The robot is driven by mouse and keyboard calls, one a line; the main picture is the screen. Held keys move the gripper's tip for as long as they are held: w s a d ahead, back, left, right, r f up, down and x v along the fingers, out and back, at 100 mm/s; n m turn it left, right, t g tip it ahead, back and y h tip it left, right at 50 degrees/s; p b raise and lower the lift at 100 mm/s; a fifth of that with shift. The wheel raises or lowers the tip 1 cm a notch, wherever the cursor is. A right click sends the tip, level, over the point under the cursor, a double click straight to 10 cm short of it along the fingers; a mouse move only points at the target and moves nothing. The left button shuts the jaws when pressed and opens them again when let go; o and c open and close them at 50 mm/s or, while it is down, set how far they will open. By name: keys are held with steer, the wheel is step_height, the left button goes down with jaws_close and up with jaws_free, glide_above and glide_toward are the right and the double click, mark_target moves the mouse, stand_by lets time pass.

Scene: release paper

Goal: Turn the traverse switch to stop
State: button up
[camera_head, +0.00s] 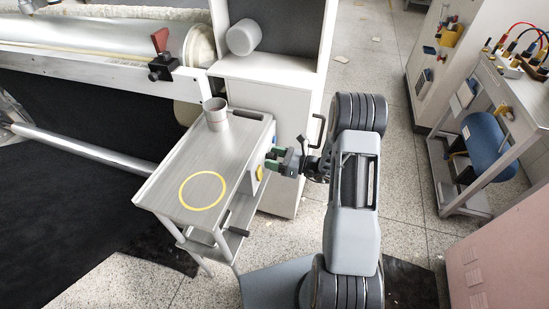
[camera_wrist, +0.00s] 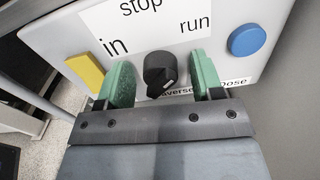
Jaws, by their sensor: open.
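The traverse switch is a black rotary knob (camera_wrist: 159,73) on a pale control box (camera_wrist: 262,14). Its label reads "stop" at the top, "in" at left, "run" at right, and part of "traverse" shows below. A small white mark shows on the knob's lower right side; I cannot tell for sure which word the knob points to. My gripper (camera_wrist: 163,80) is open, with one green fingertip on each side of the knob and visible gaps to both. In the head view my gripper (camera_head: 276,160) is at the right side of the cart, by the box (camera_head: 257,173); the knob is hidden there.
A yellow block (camera_wrist: 85,71) and a blue round button (camera_wrist: 246,38) flank the label. The cart (camera_head: 160,180) has a yellow ring (camera_head: 203,206) and a metal cup (camera_head: 215,114) on top. A white cabinet (camera_head: 268,98) stands behind.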

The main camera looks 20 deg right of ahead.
steer(key=c, duration=0.9)
steer(key=n+b, duration=0.2)
steer(key=shift+f+n, duration=0.2)
steer(key=shift+n, duration=0.2)
steer(key=n+b, duration=0.2)
steer(key=shift+n+b, duration=0.3)
steer(key=shift+b, duration=0.1)
steer(key=n+b, duration=0.4)
steer(key=shift+r, duration=0.1)
steer(key=shift+n, duration=0.3)
